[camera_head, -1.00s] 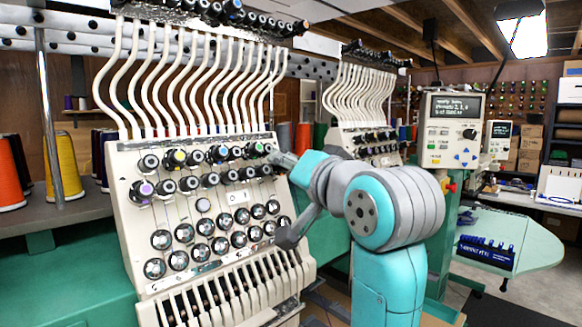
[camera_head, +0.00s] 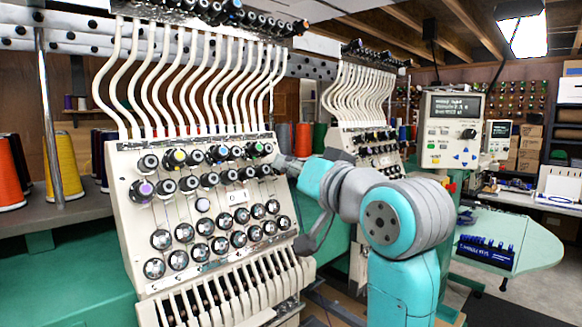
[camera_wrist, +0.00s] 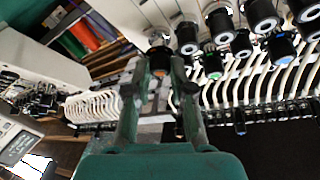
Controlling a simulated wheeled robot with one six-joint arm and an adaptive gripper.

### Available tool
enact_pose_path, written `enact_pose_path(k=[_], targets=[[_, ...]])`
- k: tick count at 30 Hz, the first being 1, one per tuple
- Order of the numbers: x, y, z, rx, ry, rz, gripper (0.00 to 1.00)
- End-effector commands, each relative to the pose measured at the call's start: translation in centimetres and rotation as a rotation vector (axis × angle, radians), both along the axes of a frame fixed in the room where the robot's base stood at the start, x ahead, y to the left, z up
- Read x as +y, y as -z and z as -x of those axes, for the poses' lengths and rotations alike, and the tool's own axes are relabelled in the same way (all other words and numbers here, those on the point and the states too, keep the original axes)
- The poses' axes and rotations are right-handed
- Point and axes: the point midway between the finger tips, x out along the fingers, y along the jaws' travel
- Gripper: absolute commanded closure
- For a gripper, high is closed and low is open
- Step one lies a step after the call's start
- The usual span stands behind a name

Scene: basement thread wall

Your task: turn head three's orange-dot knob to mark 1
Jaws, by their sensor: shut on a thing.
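In the wrist view my gripper (camera_wrist: 159,70) has its two green fingers on either side of a dark knob (camera_wrist: 158,56), and it is shut on that knob. An orange-brown spot shows on the knob between the fingertips. The knob's mark scale cannot be read. In the head view my gripper (camera_head: 284,163) is at the right edge of the nearest head's panel (camera_head: 225,290), largely hidden by my wrist. The knob it holds cannot be made out there, nor can the head's number.
Rows of black knobs (camera_head: 218,153) with coloured dots cover the nearest panel; similar knobs (camera_wrist: 221,32) stand close beside my fingers. White curved tubes (camera_head: 180,80) rise above. A second head (camera_head: 340,140) stands behind. A control screen (camera_head: 454,108) is at right.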

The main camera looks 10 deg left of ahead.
Motion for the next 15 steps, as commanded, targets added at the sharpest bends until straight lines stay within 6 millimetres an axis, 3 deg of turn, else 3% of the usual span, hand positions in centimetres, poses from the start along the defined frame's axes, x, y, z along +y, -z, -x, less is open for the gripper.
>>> enact_pose_path(k=[15], targets=[[-0.39, 0.16, -0.39, -0.356, -0.174, 0.28, 1.0]])
